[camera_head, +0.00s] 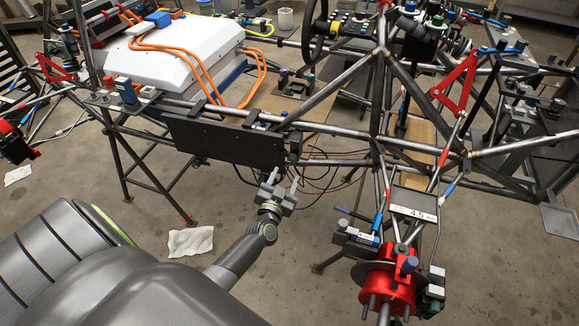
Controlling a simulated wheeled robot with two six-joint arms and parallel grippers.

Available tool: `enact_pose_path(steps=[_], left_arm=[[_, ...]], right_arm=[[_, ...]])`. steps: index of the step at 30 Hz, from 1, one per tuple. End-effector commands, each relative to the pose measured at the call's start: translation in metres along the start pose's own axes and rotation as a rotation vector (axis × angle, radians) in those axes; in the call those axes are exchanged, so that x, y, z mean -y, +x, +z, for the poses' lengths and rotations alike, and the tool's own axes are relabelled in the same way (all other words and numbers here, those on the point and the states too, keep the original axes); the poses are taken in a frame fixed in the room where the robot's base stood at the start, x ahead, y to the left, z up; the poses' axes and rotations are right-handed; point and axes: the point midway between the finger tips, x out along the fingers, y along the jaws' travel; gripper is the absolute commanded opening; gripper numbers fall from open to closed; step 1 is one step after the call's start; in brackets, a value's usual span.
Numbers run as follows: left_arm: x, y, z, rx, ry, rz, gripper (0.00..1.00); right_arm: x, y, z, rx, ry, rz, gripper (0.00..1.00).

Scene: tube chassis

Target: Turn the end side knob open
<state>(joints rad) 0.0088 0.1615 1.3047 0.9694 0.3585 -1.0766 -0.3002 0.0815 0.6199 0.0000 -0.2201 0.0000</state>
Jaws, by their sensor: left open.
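My left gripper (283,181) is in the lower middle of the head view, just below the right end of a black panel (225,142) on the tube chassis. Its two light fingers point up and are apart, with nothing between them. A dark block assembly (293,145) sits at the panel's right end, a little above the fingertips. I cannot tell which part is the end side knob; any knob there is too small or hidden. My right gripper does not show.
Chassis tubes cross the view above and right of the gripper, with loose dark cables (325,176) close by. A red hub (387,287) with attached fittings stands at lower right. A white cover (170,55) with orange hoses lies behind. A white cloth (191,241) lies on the floor.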

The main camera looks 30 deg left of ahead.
Motion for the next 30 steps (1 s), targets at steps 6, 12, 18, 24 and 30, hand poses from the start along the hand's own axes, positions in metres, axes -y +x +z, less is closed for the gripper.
enact_pose_path(steps=[6,12,18,24,30], left_arm=[[-0.001,0.037,0.001,-0.002,0.000,0.000,0.49],[-0.001,0.053,0.001,0.000,0.000,0.001,0.49],[0.000,0.056,0.000,0.000,-0.001,0.001,0.49],[0.000,0.055,0.000,0.000,-0.001,0.001,0.40],[0.000,0.055,0.000,0.000,0.000,0.001,0.14]], right_arm=[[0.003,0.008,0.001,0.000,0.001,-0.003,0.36],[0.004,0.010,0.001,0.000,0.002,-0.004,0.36],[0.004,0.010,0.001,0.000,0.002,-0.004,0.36],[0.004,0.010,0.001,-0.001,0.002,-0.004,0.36],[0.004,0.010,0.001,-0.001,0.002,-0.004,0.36]])
